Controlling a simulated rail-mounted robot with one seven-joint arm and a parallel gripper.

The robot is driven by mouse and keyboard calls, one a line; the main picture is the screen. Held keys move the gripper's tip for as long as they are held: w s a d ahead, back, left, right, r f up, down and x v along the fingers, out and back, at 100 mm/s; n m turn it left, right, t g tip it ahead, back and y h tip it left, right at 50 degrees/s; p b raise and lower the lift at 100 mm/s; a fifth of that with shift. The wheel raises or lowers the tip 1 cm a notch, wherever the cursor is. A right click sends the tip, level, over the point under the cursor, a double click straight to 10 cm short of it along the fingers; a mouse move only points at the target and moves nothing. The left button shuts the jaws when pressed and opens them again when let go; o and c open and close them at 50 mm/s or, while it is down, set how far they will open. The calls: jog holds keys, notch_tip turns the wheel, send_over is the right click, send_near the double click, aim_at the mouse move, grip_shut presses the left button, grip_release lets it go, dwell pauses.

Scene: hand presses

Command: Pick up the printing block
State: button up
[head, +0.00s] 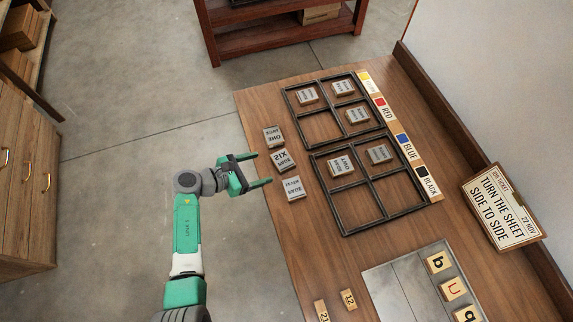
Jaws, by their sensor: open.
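Several printing blocks with grey lettered faces are in the head view. Three lie loose on the wooden table (268,110) near its left edge: an upper block (273,137), a middle block (283,160) and a lower block (293,188). Other printing blocks (378,154) sit inside the two black frames. The task does not say which block is meant. My gripper (265,168) is open and empty, its green fingers pointing right. Its fingertips are at the table's left edge, just left of the middle and lower loose blocks. I cannot tell its height above the table.
The black upper frame (298,113) and lower frame (335,213) lie right of the loose blocks. A grey plate (388,290) with letter tiles and small number tiles (348,299) are at the front.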

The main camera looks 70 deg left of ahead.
aim_at(280, 161)
jog(key=x, duration=0.2)
jog(key=shift+w+a+b, duration=0.2)
jog(key=shift+w+b, duration=0.15)
jog(key=b+x, duration=0.1)
jog(key=x, duration=0.4)
jog(key=shift+w+b, duration=0.1)
jog(key=shift+b, duration=0.25)
jog(key=shift+d, duration=0.1)
jog(key=c, duration=0.9)
jog(key=shift+r, duration=0.15)
notch_tip(280, 161, up, 4)
jog(key=shift+f+p, duration=0.1)
jog(key=shift+p, duration=1.05)
jog(key=s+d, duration=0.1)
jog(key=s, duration=0.4)
jog(key=s+d+p, duration=0.1)
jog(key=s, duration=0.4)
jog(key=s+d+r+p, duration=0.1)
jog(key=s, duration=0.4)
jog(key=shift+s, duration=0.4)
